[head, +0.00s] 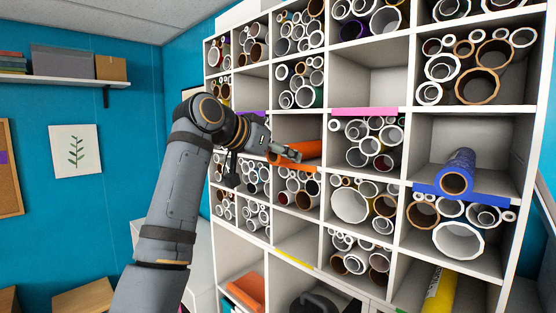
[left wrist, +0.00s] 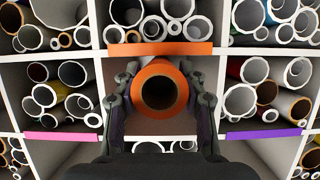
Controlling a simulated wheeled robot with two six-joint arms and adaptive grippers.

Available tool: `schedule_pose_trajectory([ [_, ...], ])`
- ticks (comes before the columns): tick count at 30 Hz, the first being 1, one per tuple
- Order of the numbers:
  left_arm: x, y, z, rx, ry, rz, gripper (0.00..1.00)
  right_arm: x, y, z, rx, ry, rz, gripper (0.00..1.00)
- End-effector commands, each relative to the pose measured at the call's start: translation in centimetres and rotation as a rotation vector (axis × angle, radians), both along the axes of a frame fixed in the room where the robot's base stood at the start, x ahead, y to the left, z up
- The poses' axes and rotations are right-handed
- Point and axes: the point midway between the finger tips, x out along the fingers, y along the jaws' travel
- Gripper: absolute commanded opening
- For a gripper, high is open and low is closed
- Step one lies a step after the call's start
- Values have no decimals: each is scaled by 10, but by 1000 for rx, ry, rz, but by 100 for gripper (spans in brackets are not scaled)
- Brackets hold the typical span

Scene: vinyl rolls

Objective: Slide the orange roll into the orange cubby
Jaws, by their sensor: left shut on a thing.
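The orange roll (head: 308,151) lies lengthwise at the opening of the orange-marked cubby (head: 317,128), with its far part seemingly inside. My left gripper (head: 284,155) is shut on the roll near its near end. In the left wrist view, the open end of the roll (left wrist: 160,90) faces me between the two fingers (left wrist: 162,100). The cubby's orange label strip (head: 294,168) runs along its lower front edge; it also shows in the left wrist view (left wrist: 160,48), which appears upside down. How deep the roll sits is hard to tell. My right gripper is out of view.
Cubbies with several rolls surround this one. A pink-marked cubby (head: 365,111) is up and to the right, and a blue roll (head: 456,172) lies in the blue-marked cubby (head: 465,192). White dividers (left wrist: 231,78) stand close on both sides of my gripper.

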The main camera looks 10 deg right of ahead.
Motion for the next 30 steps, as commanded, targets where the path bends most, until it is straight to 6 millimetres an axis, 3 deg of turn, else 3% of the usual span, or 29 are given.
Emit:
schedule_pose_trajectory([
  [23,3,-4,-2,0,-1,2,0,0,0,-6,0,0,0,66],
  [24,3,-4,-2,0,-1,2,43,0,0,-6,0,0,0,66],
  [30,3,-4,-2,0,-1,2,68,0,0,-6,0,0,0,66],
])
